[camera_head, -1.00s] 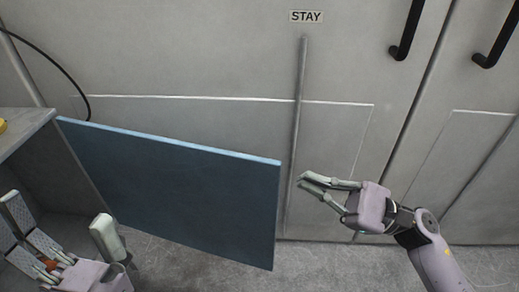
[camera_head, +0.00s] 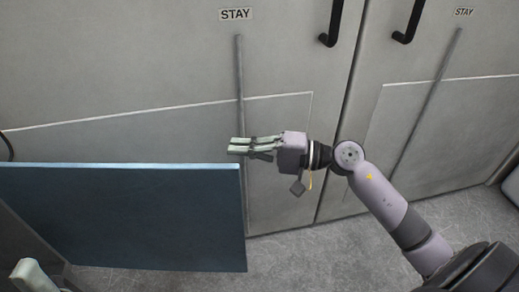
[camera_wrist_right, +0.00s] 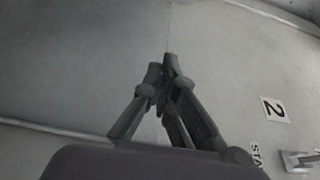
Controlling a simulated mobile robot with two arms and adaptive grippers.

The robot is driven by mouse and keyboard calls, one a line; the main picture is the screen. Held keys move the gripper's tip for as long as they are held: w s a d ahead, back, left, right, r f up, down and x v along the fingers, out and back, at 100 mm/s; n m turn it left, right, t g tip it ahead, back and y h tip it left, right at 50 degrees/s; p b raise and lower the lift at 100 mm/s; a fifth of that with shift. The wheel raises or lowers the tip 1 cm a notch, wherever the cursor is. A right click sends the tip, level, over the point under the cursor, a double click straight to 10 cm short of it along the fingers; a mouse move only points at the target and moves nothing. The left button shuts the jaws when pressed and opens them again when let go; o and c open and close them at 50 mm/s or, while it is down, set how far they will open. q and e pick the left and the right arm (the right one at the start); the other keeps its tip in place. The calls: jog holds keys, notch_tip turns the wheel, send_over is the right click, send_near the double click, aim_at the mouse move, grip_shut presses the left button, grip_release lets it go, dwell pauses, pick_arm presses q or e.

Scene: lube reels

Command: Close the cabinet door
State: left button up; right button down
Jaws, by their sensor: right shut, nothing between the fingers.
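The blue cabinet door (camera_head: 130,215) stands swung open at the left of the head view, its free edge at its right end. My right gripper (camera_head: 232,146) is shut and empty. Its fingers point left, and its tips show just above the door's upper right corner; I cannot tell whether they touch it. In the right wrist view the shut fingers (camera_wrist_right: 165,65) meet in front of a grey surface. My left gripper (camera_head: 35,275) shows only as part of a finger at the bottom left, so its opening cannot be judged.
Large grey wall doors (camera_head: 150,60) with black handles (camera_head: 332,25) and STAY labels (camera_head: 236,14) stand behind the blue door. The grey floor (camera_head: 300,260) is clear between the blue door and my right arm.

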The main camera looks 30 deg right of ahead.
jog(key=shift+s+a, duration=0.6)
jog(key=shift+a, duration=0.25)
jog(key=shift+s+a, duration=0.6)
jog(key=shift+a, duration=0.2)
